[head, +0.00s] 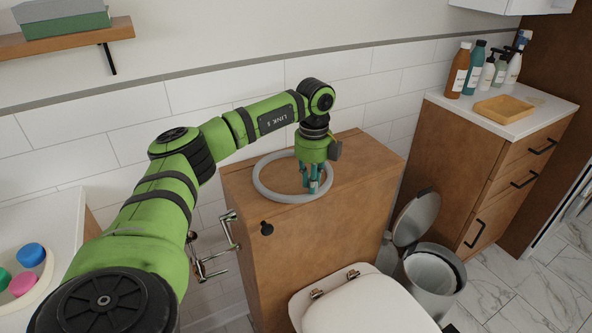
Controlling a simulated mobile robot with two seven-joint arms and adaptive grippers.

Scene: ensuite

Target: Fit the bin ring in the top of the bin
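The bin ring (262,187) is a light grey hoop lying on top of the wooden cistern cabinet (240,184) behind the toilet. My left gripper (313,188) points down over the right front part of the ring. Its teal fingertips are at the rim, and I cannot tell whether they are closed on it. The bin (447,284) is a metal pedal bin on the floor to the right of the toilet. Its round lid (417,217) stands open, leaning back, and a pale liner shows inside its open top. My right gripper is not in view.
The white toilet (362,306) stands in front of the cabinet, left of the bin. A wooden vanity (455,165) with several bottles and a yellow tray (508,108) is at the right. A wall shelf (65,42) is upper left.

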